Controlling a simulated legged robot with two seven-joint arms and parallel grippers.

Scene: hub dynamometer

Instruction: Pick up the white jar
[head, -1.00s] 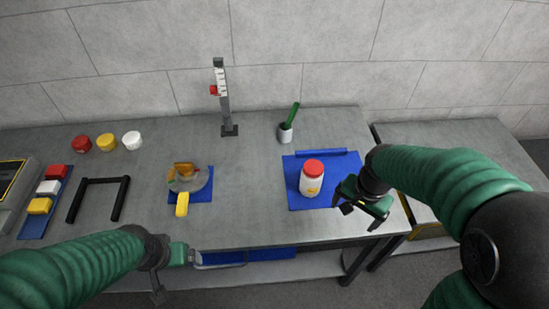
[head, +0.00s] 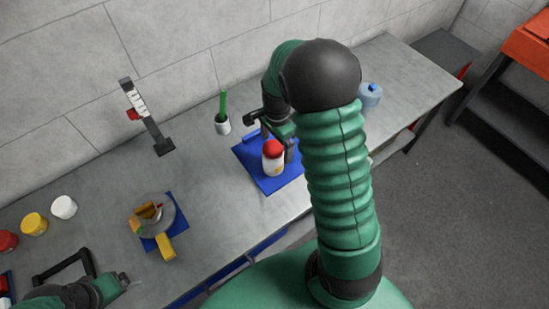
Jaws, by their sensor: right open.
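A white jar with a red lid (head: 273,164) stands upright on a blue mat (head: 252,172) in the head view. My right gripper (head: 270,134) is open just behind the jar; one finger is close to the lid's right side, and I cannot tell whether it touches. A small plain white pot (head: 64,207) stands at the left beside a yellow one. My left gripper (head: 122,281) is low at the left, away from both, and its finger opening is unclear.
A clear round dish (head: 168,207) with coloured pieces sits on another blue mat. A stand (head: 147,115) and a white cup with a green stick (head: 222,124) are at the back. A blue-grey jug (head: 370,95) is right of my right arm. Bare bench lies between the mats.

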